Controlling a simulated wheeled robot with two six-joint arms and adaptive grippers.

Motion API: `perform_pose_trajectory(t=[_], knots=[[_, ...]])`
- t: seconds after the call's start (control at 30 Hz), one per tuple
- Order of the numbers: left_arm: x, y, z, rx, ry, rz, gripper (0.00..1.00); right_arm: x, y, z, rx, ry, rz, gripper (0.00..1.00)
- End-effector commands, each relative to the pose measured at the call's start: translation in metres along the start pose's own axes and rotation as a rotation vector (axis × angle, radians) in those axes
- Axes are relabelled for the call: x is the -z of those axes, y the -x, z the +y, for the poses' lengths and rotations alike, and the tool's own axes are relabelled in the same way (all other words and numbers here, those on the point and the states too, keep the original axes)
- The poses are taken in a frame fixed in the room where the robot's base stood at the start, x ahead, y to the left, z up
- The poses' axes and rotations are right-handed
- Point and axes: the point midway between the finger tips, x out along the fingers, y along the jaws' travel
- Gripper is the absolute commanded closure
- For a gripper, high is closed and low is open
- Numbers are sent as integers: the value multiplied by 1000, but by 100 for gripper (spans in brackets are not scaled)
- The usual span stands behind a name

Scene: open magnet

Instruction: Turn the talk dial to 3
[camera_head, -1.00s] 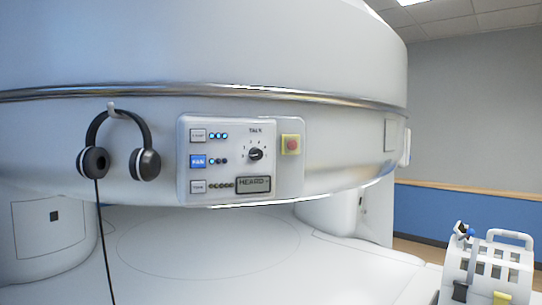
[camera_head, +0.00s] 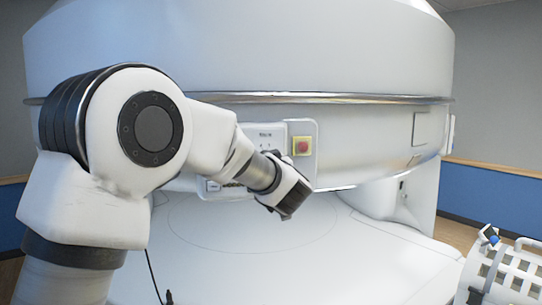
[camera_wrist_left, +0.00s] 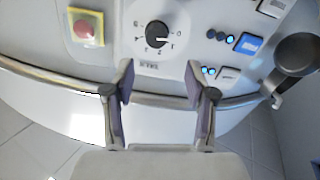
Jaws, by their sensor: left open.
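The talk dial (camera_wrist_left: 156,35) is a round black knob on the white control panel (camera_head: 302,172), with small marks around it and its lettering upside down in the left wrist view. Its pale pointer mark lies toward the right there; I cannot read the exact number. In the head view my arm hides the dial, and part of the TALK label shows above. My left gripper (camera_wrist_left: 159,84) is open and empty, its two fingers apart, short of the dial and roughly in line with it. In the head view the gripper (camera_head: 288,196) is in front of the panel's lower part. My right gripper is not in view.
A red button on a yellow square (camera_head: 302,146) sits beside the dial. Lit blue buttons (camera_wrist_left: 248,43) are on its other side. A metal rail (camera_head: 380,99) runs round the magnet.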

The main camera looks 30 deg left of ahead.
Motion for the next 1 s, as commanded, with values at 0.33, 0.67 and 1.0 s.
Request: perform_pose_trajectory(t=[0.33, 0.67, 1.0], knots=[[1, -61, 0, 1, -2, -2, 44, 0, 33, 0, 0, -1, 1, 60], [-2, -66, 0, 0, -3, -1, 58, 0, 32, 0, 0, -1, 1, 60], [-2, -66, 0, 0, -5, -2, 100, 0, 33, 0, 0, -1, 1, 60]])
